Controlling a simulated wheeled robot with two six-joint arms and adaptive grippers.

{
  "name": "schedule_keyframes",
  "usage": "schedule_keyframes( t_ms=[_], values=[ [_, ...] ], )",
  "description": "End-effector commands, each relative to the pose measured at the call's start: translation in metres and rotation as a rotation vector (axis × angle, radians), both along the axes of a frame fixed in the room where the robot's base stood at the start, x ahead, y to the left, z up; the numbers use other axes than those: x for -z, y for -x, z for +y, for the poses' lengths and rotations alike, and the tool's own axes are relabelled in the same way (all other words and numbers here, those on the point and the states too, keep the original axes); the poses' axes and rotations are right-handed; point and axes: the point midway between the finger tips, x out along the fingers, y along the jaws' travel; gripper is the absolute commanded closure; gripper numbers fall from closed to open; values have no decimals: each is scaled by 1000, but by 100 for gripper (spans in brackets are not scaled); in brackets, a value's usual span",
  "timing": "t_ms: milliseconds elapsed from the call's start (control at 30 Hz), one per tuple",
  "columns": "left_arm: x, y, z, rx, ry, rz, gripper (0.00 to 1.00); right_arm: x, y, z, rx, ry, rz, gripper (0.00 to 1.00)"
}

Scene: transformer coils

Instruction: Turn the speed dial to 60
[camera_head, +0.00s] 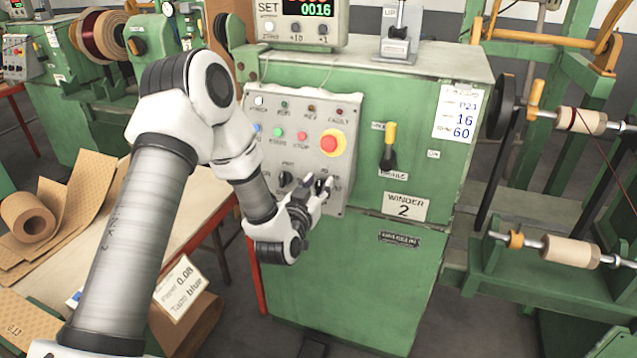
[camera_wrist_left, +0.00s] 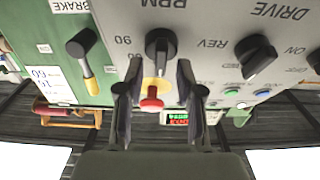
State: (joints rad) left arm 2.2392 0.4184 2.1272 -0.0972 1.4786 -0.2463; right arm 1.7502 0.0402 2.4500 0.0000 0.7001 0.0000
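The speed dial, a black knob (camera_wrist_left: 160,44) with upside-down RPM lettering, sits on the grey control panel in the left wrist view. In the head view the dial (camera_head: 321,185) is at the panel's lower right, partly hidden by my left gripper (camera_head: 316,187). In the wrist view my left gripper (camera_wrist_left: 157,70) has its fingers spread, one at each side of the dial, with gaps seeming to show. Whether the tips touch it I cannot tell. Its exact setting is hard to read. My right gripper is not in view.
The DRIVE knob (camera_wrist_left: 255,54) is beside the dial. A red emergency button (camera_head: 331,144) on yellow is above it. A brake lever (camera_head: 388,146) stands to the right. A white card (camera_head: 460,113) shows P21, 16, 60. A table (camera_head: 200,200) is at left.

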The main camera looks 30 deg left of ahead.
Motion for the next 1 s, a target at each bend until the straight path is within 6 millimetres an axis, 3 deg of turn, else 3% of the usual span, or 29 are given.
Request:
schedule_keyframes(
  t_ms=[233,267,300,367,1000],
  values=[
    [1,-4,1,0,0,1,64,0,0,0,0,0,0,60],
    [1,-4,1,0,0,1,67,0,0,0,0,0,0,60],
    [1,-4,1,0,0,1,81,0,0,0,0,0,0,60],
    [1,-4,1,0,0,1,100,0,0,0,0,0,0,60],
    [2,-3,0,43,-98,33,100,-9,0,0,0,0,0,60]
  ],
)
